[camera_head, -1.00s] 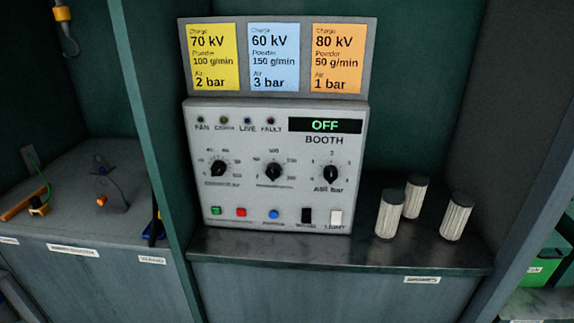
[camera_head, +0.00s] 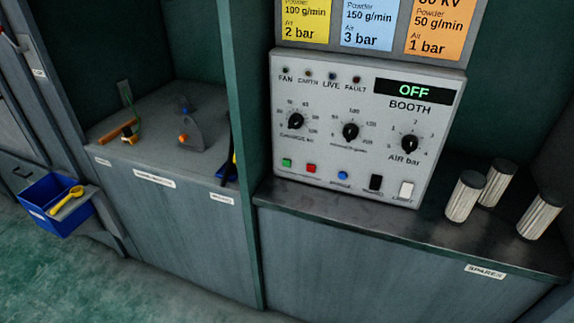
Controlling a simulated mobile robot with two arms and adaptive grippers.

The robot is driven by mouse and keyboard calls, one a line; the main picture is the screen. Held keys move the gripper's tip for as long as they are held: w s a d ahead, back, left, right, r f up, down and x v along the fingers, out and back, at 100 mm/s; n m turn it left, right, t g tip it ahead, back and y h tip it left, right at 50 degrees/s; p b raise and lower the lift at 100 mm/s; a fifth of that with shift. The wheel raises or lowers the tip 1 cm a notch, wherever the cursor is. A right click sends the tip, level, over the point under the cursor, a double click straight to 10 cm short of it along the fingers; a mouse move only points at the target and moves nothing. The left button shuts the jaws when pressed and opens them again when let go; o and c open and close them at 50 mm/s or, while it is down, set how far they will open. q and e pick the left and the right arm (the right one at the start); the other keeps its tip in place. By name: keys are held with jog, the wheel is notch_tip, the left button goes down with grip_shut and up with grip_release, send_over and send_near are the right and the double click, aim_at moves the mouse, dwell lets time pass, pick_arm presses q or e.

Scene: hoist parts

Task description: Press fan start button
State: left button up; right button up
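The booth control panel (camera_head: 330,148) stands upright on the counter at centre right in the head view. Its display (camera_head: 413,91) reads OFF. A green button (camera_head: 287,163) sits at the panel's lower left, with a red button (camera_head: 311,168) beside it and a blue button (camera_head: 343,175) further right. The writing under the buttons is too small to read. The fan lamp (camera_head: 286,71) at the top left of the panel looks dark. Neither of my grippers shows in the head view.
Three ribbed cylinders (camera_head: 465,197) stand on the counter (camera_head: 415,238) right of the panel. A divider (camera_head: 250,150) separates the left bench (camera_head: 165,150), which holds tools. A blue bin (camera_head: 62,222) with a yellow scoop is at far left. Floor (camera_head: 110,285) at lower left is clear.

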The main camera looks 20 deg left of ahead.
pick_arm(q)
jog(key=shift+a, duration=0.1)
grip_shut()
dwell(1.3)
